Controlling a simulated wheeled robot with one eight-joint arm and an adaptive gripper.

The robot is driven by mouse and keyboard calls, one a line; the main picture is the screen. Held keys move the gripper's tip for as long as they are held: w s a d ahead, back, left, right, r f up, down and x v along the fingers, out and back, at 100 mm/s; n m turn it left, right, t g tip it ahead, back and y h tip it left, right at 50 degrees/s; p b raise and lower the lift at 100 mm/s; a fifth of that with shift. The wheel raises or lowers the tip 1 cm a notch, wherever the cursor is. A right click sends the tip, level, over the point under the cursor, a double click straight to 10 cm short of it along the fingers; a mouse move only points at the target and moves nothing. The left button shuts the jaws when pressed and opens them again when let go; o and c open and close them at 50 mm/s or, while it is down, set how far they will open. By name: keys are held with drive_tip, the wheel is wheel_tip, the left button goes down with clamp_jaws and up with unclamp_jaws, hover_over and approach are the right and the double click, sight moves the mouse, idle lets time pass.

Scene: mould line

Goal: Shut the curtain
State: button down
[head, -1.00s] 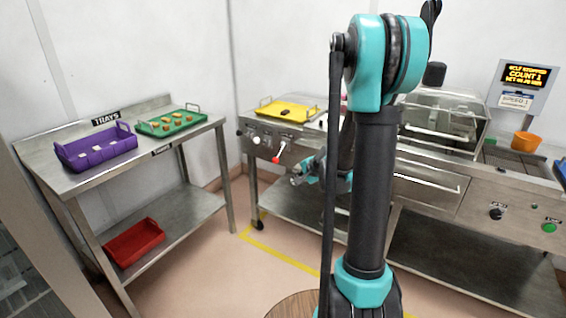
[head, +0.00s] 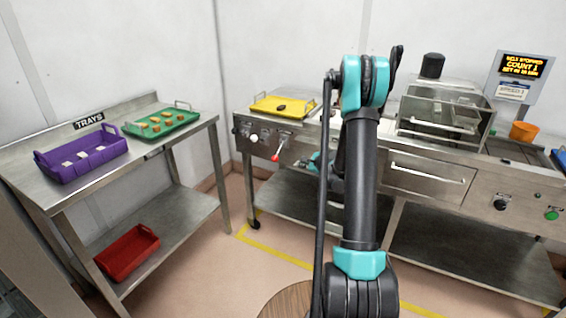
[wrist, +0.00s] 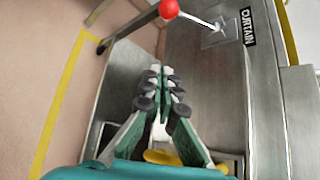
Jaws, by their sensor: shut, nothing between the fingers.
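The lever (wrist: 192,18) with a red ball knob (wrist: 169,9) sticks out from a plate on the steel machine front, beside a CURTAIN label (wrist: 248,27). In the head view the red knob (head: 275,158) hangs down and to the left from its pivot. My gripper (wrist: 165,73) is shut and empty. In the wrist view its fingertips are below the knob in the picture and apart from it. No curtain itself can be made out for certain.
A yellow tray (head: 262,104) lies on the machine top. A clear-sided hood (head: 440,115) stands to the right, near a sign reading COUNT 1 (head: 525,66). At left a steel table (head: 45,190) holds purple (head: 50,172) and green (head: 150,134) trays. The floor between is clear.

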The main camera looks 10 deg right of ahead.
drive_tip(key=w+a+f, duration=0.3)
drive_tip(key=w+a, duration=0.4)
drive_tip(key=w, duration=0.1)
drive_tip(key=shift+w, duration=0.3)
idle(0.3)
